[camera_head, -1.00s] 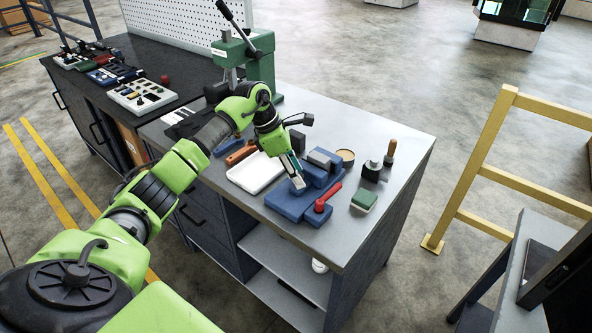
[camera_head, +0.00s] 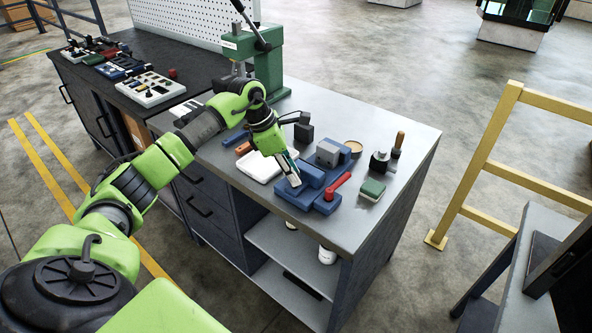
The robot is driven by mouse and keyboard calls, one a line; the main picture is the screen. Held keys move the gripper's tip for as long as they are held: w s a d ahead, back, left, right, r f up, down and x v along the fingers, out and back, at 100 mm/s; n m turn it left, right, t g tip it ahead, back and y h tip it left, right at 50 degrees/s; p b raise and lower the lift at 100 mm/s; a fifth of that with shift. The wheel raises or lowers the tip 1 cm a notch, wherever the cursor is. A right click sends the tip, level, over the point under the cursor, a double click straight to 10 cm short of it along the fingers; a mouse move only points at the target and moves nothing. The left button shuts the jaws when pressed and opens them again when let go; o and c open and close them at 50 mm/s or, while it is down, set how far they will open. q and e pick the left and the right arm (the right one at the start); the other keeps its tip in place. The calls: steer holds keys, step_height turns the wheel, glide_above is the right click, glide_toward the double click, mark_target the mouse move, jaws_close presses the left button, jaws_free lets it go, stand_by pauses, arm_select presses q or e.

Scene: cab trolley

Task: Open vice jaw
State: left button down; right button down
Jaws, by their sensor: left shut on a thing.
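The blue vice (camera_head: 293,199) sits near the front edge of the grey workbench, with a red handle (camera_head: 338,186) at its right side. Its near blue jaw (camera_head: 312,174) stands apart from a grey block (camera_head: 327,153) by the far jaw. My left gripper (camera_head: 294,181) reaches in from the left and is shut on the near jaw at its left end. The fingertips are small here and the exact contact is partly hidden. My right gripper is not in view.
A white tray (camera_head: 262,166) lies left of the vice. A green-topped block (camera_head: 372,190) and a wooden-handled tool (camera_head: 398,143) lie to the right. A green press (camera_head: 266,62) stands behind. A yellow rail (camera_head: 470,165) stands beyond.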

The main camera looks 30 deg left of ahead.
arm_select(q)
steer(key=shift+w+r, duration=0.1)
steer(key=shift+w, duration=0.3)
steer(key=c, duration=1.8)
jaws_free()
steer(key=shift+w, duration=0.1)
steer(key=shift+a+r, duration=0.1)
steer(key=shift+r, duration=0.05)
steer(key=v, duration=1.1)
steer(key=shift+s+r, duration=0.25)
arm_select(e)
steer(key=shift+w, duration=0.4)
